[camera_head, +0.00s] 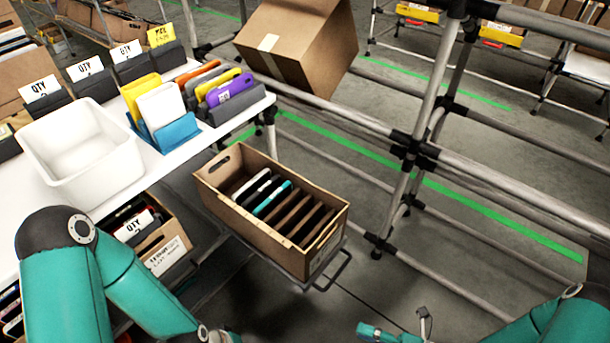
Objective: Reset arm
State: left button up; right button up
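My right arm (560,322) comes in at the bottom right. Part of my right gripper (424,316) shows as a small dark piece at the bottom edge, low and to the right of the brown carton. Most of it is cut off, so I cannot tell if it is open or shut. I see nothing held there. My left arm (70,275) is bent at the lower left, in front of the white table. Its wrist end reaches the bottom edge, and the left gripper is out of the picture.
An open brown carton (328,246) with dividers and several thin items sits on a rack. A white table (110,200) bears a white bin (80,150) and coloured holders (165,115). A tilted carton (300,45) rests by the pipe frame (425,110).

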jog(key=s+a+r+n+g+y, duration=0.2)
jog(key=s+a+r+n+g, duration=0.15)
jog(key=a+n+g, duration=0.4)
jog(key=s+a+f+n+g+h, duration=0.2)
jog(key=s+n+g+h, duration=0.55)
jog(key=n, duration=0.85)
jog(key=w+d+f+n+t+h, duration=0.4)
jog(key=w+n+t, duration=0.4)
jog(key=n, duration=0.7)
notch_tip(320, 180, up, 27)
jog(key=p, duration=2.7)
jog(key=shift+w+d+r+p, duration=0.2)
jog(key=shift+w+d+p, duration=0.1)
jog(key=shift+w+p, duration=0.15)
